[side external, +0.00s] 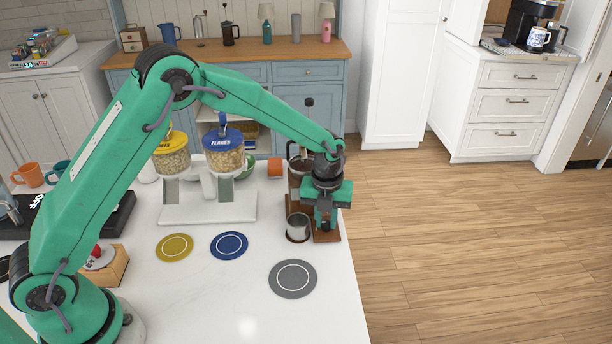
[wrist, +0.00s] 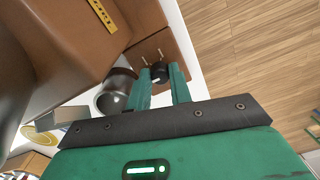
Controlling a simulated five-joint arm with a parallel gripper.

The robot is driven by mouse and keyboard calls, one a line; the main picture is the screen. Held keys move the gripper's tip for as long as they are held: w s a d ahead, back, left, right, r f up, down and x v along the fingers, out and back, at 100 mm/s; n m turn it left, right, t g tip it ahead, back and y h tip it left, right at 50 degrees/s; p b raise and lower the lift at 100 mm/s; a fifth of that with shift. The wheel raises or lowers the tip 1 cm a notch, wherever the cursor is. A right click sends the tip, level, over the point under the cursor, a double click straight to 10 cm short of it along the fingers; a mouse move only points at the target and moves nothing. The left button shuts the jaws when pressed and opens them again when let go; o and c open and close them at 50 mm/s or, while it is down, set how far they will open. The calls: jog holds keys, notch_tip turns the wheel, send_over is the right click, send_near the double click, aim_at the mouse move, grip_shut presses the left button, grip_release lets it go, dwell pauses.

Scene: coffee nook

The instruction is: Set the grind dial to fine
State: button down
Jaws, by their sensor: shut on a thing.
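The grinder is a brown machine with a clear hopper (side external: 299,172), standing near the right edge of the white counter. In the wrist view its brown body (wrist: 75,35) fills the upper left. The grind dial is a small black knob (wrist: 159,70) on the grinder's brown base (wrist: 160,47), with pale marks beside it. My gripper (side external: 326,224) points down over the base, and in the wrist view its green fingers (wrist: 160,77) are shut on the dial from both sides. The fingers hide the dial in the side view. I cannot read its setting.
A metal cup (side external: 298,227) stands close beside my gripper. Grey (side external: 292,291), blue (side external: 229,258) and yellow (side external: 174,261) round mats lie on the counter. Cereal dispensers (side external: 222,155) stand to the left. The counter's right edge is close; its front right is clear.

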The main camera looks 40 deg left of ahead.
aim_at(325, 222)
jog(key=shift+a, duration=0.1)
jog(key=c, duration=1.5)
grip_release()
jog(key=shift+c, duration=0.2)
jog(key=shift+r, duration=0.15)
notch_tip(325, 222, up, 7)
jog(key=shift+s+r, duration=0.1)
jog(key=shift+r, duration=0.2)
